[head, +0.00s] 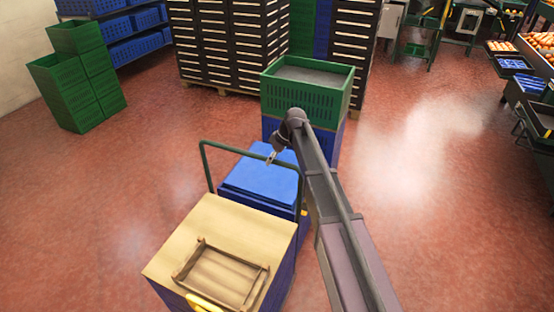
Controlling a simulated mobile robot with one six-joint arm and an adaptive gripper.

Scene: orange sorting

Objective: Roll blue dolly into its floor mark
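The blue dolly (262,179) stands in the middle of the head view, with a flat blue top and a green tube handle (204,163) rising over it. My gripper (271,158) is at the handle's upper bar, above the blue top. The fingers are small and overlap the bar in the picture, so I cannot tell whether they touch it or are closed on it. My arm hides the right side of the dolly. I see no floor mark in this view.
A green crate (308,97) sits on a blue crate (328,150) just behind the dolly. Green crates (75,95) are at the left, and oranges (541,40) at the far right. Red floor is clear on both sides.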

